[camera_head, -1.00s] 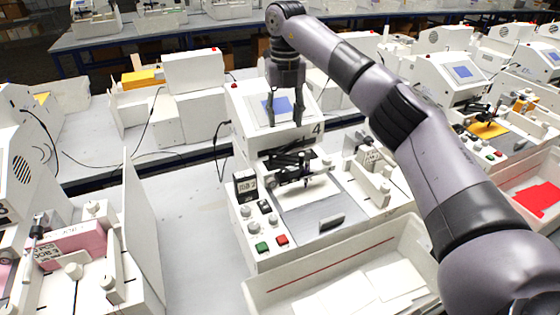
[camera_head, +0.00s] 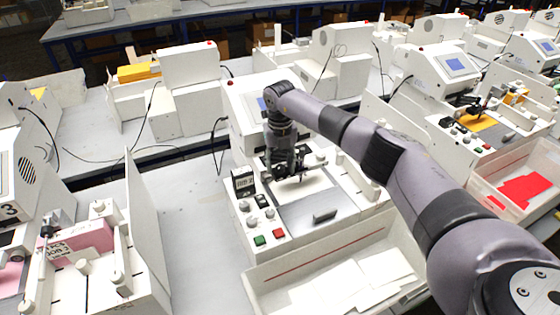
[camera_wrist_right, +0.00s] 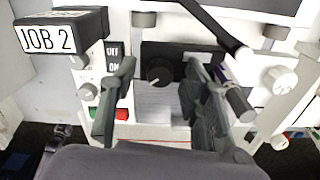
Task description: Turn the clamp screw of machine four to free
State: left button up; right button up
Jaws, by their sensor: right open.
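Machine four (camera_head: 262,215), a white pen plotter, stands in the middle of the head view. My right gripper (camera_head: 284,176) points down over its pen carriage and hides most of it. A round black knob with a pale mark (camera_wrist_right: 156,72) on that block shows between the fingers. It looks like the clamp screw. The fingers appear apart from it; I cannot tell how far. My left gripper is not in view.
A "JOB 2" display (camera_wrist_right: 55,35) and an OFF/ON switch (camera_wrist_right: 112,57) sit left of the knob. Green and red buttons (camera_head: 269,236) are on the front panel. A white tray with paper (camera_head: 258,283) stands in front. Other plotters stand left and right.

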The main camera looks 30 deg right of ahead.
jog(key=shift+c, duration=0.3)
grip_shut()
dwell(0.3)
